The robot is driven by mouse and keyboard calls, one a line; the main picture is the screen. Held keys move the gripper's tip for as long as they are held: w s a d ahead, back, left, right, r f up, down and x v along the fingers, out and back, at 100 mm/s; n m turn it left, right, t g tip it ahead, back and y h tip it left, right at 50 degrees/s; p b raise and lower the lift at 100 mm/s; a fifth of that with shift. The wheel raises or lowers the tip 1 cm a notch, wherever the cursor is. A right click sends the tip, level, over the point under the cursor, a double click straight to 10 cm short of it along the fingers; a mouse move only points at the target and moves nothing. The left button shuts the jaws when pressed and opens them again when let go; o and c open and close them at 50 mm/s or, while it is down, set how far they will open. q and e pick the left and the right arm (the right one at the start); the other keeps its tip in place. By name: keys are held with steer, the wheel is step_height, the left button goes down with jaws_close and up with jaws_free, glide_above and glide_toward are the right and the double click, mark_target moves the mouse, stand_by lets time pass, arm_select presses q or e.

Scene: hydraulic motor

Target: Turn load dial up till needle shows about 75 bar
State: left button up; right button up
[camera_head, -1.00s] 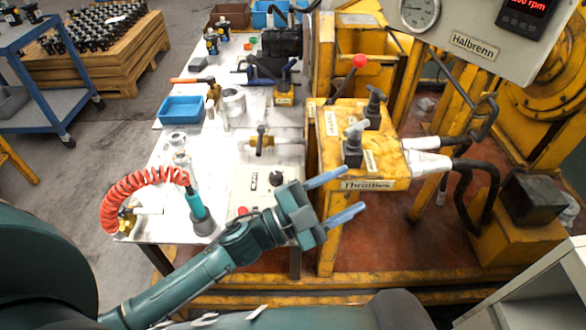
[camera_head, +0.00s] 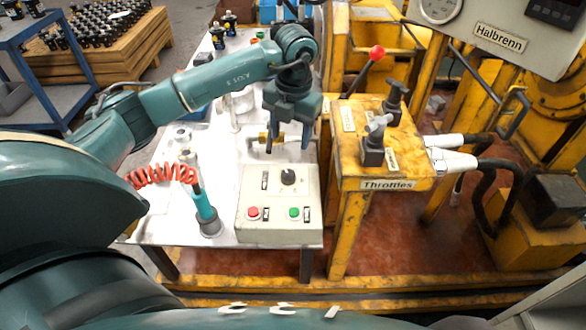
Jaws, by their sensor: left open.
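A black dial knob (camera_head: 288,176) sits on top of a pale control box (camera_head: 256,188) at the front of the white bench; its label is too small to read. My left gripper (camera_head: 288,142) points down over the bench, open and empty, just behind the box and apart from the dial. It covers part of a brass fitting with a pipe. A round gauge (camera_head: 440,9) on the grey panel is cut by the top edge, so I cannot read its needle. My right gripper is not in view.
The box also carries a red button (camera_head: 253,213) and a green button (camera_head: 293,213). A teal tool (camera_head: 206,212) with a red coiled hose stands to its left.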

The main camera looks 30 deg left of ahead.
mark_target(288, 174)
arm_select(q)
steer(key=f, duration=1.2)
steer(key=shift+s+a, duration=0.15)
steer(key=shift+a, duration=0.1)
steer(key=shift+c, duration=0.5)
steer(key=c, duration=0.9)
